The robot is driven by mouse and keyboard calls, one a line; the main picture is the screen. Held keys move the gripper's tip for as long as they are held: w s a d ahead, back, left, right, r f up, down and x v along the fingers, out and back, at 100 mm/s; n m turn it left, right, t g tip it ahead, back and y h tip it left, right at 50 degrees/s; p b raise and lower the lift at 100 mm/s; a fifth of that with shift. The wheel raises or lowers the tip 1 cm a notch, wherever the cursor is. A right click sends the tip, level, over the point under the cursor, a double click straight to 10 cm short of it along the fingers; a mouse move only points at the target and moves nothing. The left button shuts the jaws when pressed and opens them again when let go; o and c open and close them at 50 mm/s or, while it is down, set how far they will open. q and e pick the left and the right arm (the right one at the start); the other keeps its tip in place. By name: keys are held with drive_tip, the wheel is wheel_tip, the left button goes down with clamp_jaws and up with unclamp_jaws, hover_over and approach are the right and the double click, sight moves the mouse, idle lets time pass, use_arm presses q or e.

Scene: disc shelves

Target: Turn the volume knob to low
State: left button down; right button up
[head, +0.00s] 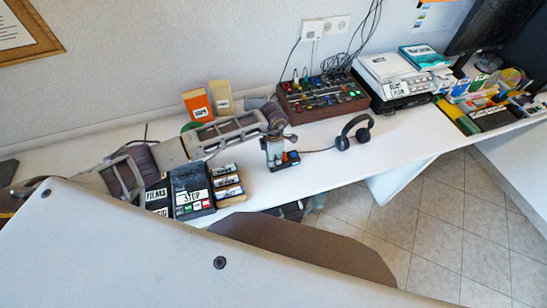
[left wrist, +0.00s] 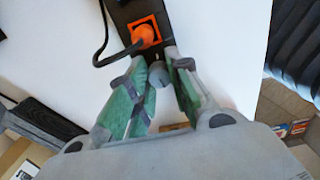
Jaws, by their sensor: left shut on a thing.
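The volume knob (left wrist: 157,73) is a small grey round piece on a narrow black box (left wrist: 128,12), seen in the left wrist view. An orange plug (left wrist: 146,35) with a black cable sits in the same box. In the head view the box (head: 292,158) lies on the white desk, and my left gripper (head: 274,162) points down at its left end and hides the knob. In the left wrist view the green-padded fingers of the left gripper (left wrist: 162,75) are on both sides of the knob, shut on it. The knob's setting cannot be read. My right gripper is not in view.
Headphones (head: 354,132) lie to the right, their cable running to the box. A mixer (head: 322,106) stands behind. A device labelled STOP (head: 192,190) and small labelled boxes (head: 228,184) stand left of the gripper. The white desk (head: 325,172) is clear in front of the headphones.

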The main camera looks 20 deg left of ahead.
use_arm(q)
drive_tip(key=c, duration=1.3)
unclamp_jaws()
drive_tip(key=shift+o, duration=0.2)
drive_tip(key=shift+r, duration=0.15)
wheel_tip(320, 180, up, 12)
drive_tip(key=shift+s+f, duration=0.1)
drive_tip(key=shift+f, duration=0.1)
